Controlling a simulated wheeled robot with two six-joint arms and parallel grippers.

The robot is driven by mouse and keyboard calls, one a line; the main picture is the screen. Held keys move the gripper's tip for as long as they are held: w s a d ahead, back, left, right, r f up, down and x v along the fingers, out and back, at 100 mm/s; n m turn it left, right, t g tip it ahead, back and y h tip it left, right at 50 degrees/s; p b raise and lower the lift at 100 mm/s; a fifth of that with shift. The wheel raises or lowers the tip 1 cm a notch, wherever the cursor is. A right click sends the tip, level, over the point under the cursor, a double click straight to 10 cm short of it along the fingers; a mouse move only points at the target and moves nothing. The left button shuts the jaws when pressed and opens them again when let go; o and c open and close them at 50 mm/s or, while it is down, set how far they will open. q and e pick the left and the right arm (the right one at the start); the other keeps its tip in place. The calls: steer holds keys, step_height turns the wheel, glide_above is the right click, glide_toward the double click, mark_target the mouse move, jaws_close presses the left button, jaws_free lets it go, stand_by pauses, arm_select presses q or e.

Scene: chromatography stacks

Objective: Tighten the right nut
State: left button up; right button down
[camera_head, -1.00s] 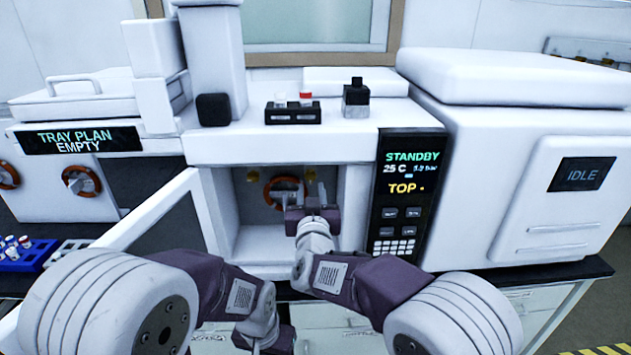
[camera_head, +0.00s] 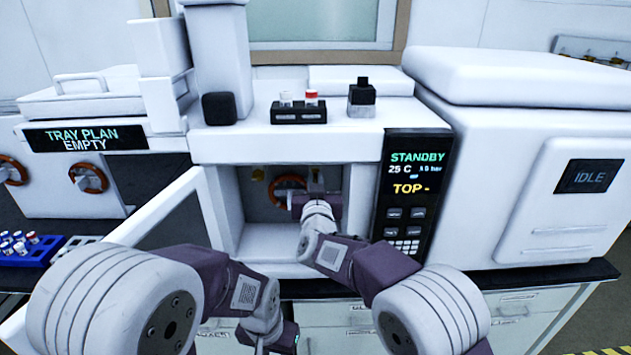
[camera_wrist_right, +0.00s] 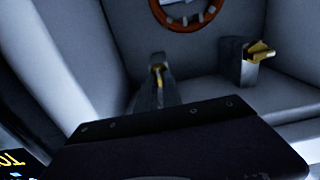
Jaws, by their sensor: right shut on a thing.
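The right nut is a small brass fitting (camera_wrist_right: 157,70) at the back of the open white compartment (camera_head: 270,240). My right gripper (camera_head: 316,184) reaches into the compartment and is shut on this nut. In the head view the gripper mostly hides it. In the right wrist view the grey fingers (camera_wrist_right: 154,88) are around it. A second brass fitting (camera_head: 258,174) sits to its left in the head view; it also shows in the right wrist view (camera_wrist_right: 260,50), apart from the gripper. My left gripper (camera_head: 282,338) hangs low at the bottom edge; its jaws are unclear.
An orange ring (camera_head: 277,186) sits on the compartment's back wall between the fittings. The open door (camera_head: 165,215) stands to the left. The display panel (camera_head: 412,190) reading STANDBY is close on the right. A black vial holder (camera_head: 298,116) stands on top.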

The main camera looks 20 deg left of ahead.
steer(key=shift+m, duration=0.3)
steer(key=m+b, duration=0.2)
steer(key=m, duration=0.2)
steer(key=shift+d+f+b, duration=0.1)
steer(key=shift+f+b, duration=0.05)
steer(key=shift+b, duration=0.15)
steer(key=m+b, duration=0.7)
steer(key=m, duration=0.6)
steer(key=shift+d+f, duration=0.1)
steer(key=shift+m, duration=0.3)
steer(key=c, duration=1.5)
jaws_free()
